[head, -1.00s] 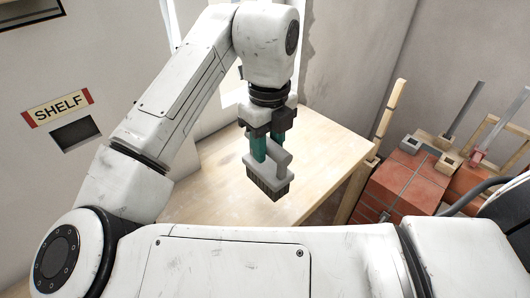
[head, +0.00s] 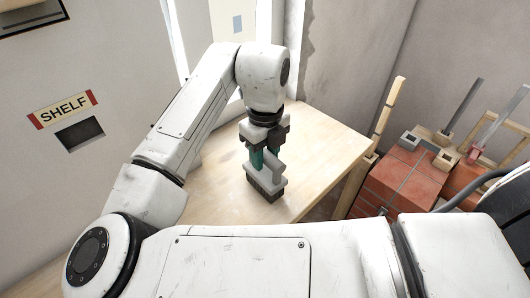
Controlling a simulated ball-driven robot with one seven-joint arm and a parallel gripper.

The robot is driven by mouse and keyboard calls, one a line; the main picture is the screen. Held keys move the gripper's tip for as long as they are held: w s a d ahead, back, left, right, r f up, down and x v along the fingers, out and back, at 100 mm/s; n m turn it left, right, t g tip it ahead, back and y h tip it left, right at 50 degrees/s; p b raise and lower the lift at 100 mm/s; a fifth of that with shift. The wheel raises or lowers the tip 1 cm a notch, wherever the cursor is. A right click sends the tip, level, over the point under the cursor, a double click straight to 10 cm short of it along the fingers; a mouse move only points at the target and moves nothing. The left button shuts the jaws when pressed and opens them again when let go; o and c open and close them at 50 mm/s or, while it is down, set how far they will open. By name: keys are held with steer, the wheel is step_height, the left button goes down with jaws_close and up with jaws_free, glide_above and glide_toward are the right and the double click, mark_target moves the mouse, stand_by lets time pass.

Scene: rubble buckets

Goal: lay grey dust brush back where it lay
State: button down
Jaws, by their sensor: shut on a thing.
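The grey dust brush (head: 266,181) has a light grey body and handle and dark bristles pointing down. My gripper (head: 265,157), with green fingers, is shut on the brush's handle from above. The brush is upright over the pale wooden table (head: 315,150), low near its top. I cannot tell whether the bristles touch the wood. The gripper partly hides the handle.
The table around the brush is bare. To the right stand red bricks (head: 401,178) with wooden and metal tools on and behind them. A wall stands on the left with a SHELF sign (head: 64,108) and a dark recess.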

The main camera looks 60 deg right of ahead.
steer(key=shift+f, duration=0.45)
steer(key=c, duration=0.7)
jaws_free()
steer(key=shift+r, duration=0.15)
steer(key=shift+r, duration=0.3)
steer(key=r+b, duration=0.1)
steer(key=r, duration=0.9)
steer(key=shift+w+a+r+b, duration=0.1)
steer(key=shift+a+r+b, duration=0.1)
steer(key=shift+r+b, duration=0.2)
steer(key=shift+f, duration=0.1)
